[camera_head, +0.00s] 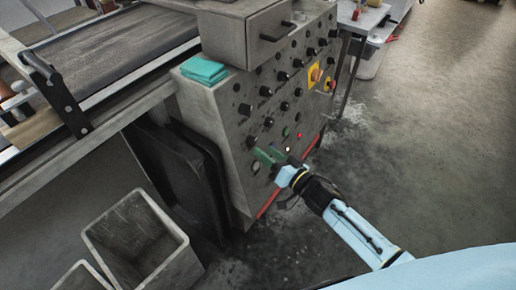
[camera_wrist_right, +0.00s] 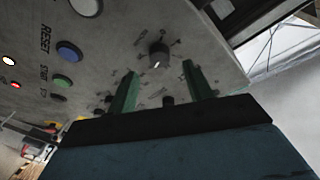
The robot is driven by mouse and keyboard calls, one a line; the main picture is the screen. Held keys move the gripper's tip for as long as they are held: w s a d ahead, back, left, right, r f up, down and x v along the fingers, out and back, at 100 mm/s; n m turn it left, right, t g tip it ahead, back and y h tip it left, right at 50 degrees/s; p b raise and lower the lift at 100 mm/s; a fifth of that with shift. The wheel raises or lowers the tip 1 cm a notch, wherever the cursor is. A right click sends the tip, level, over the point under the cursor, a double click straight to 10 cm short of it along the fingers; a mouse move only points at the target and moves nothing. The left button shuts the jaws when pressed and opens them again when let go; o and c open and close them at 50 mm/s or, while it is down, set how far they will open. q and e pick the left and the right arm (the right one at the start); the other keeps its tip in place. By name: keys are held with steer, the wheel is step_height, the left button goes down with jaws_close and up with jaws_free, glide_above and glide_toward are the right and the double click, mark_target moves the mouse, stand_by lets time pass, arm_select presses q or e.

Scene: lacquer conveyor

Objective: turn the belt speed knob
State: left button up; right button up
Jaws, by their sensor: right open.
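The grey control panel (camera_head: 240,110) carries several black knobs. My right gripper (camera_head: 264,156) is at its lower part, with green fingers pointing at the panel face. In the right wrist view a black knob (camera_wrist_right: 158,54) with a pale mark lies just beyond and between the two spread fingertips (camera_wrist_right: 160,74). The fingers stand apart on either side, and no contact shows. The label around this knob is too small to read, so I cannot tell if it is the belt speed knob. In the head view a black knob (camera_head: 251,141) sits just up-left of the fingers. My left gripper is out of view.
A blue button (camera_wrist_right: 68,51) and a green button (camera_wrist_right: 61,81) are beside the knob. A yellow switch plate (camera_head: 313,75) is higher on the panel. A teal cloth (camera_head: 204,70) lies on its ledge. Grey bins (camera_head: 186,250) stand below left. The floor at right is clear.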

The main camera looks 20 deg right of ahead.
mark_target(254, 143)
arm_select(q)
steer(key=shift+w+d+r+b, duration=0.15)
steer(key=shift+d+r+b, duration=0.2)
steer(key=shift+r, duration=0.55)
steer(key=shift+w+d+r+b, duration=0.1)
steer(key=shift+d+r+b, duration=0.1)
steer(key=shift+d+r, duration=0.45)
arm_select(e)
steer(key=shift+x, duration=2.25)
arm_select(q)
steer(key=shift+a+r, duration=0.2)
arm_select(e)
steer(key=c, duration=1)
steer(key=shift+o, duration=0.2)
